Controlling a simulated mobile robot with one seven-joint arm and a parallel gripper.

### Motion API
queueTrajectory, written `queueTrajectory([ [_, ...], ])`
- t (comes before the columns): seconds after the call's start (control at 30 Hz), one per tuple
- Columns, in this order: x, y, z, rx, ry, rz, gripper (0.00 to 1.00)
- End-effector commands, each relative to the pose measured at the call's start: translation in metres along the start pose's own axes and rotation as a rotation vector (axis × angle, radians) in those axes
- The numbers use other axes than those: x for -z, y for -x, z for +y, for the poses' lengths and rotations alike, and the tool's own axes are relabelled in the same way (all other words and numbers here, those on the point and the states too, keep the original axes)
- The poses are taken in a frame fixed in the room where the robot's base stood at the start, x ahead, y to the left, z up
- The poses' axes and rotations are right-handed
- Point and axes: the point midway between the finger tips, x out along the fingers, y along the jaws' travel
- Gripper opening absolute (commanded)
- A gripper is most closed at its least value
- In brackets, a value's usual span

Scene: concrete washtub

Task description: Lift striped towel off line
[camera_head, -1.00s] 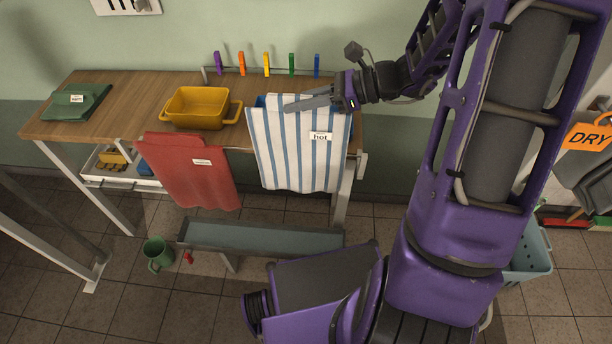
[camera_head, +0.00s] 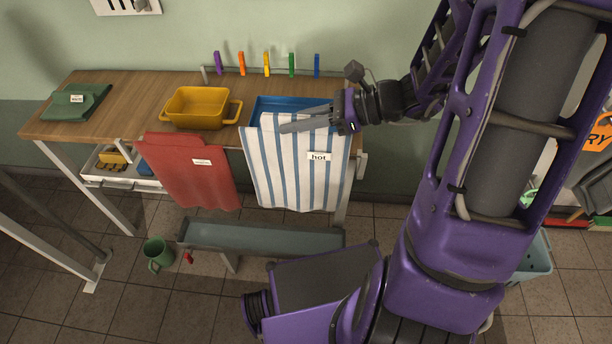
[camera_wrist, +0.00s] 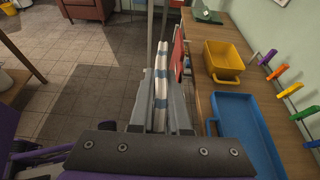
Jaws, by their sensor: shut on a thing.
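The striped towel (camera_head: 295,165), white with blue stripes and a tag reading "hot", hangs in front of the table's front edge in the head view. My gripper (camera_head: 284,128) is shut on its upper edge, with the fingers lying along the top of the cloth. In the wrist view the towel (camera_wrist: 160,85) shows edge-on as a narrow folded band between the two fingers of my gripper (camera_wrist: 160,112). The line itself is hidden behind the cloth. I cannot tell whether the towel still touches it.
A red towel (camera_head: 190,175) hangs to the left. A yellow basin (camera_head: 197,108), a blue tray (camera_head: 275,106) and a folded green cloth (camera_head: 76,103) sit on the wooden table (camera_head: 130,98). Several coloured pegs stand behind. A grey trough (camera_head: 262,238) and a green mug (camera_head: 158,255) are below.

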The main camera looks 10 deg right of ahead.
Motion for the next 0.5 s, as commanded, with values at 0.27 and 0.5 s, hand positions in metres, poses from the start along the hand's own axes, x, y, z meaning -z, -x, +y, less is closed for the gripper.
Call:
queueTrajectory([
  [0.27,0.0,0.0,0.02,0.0,-0.001,0.0,0.0],
  [0.5,-0.001,0.0,0.037,0.001,0.0,0.0,0.0],
])
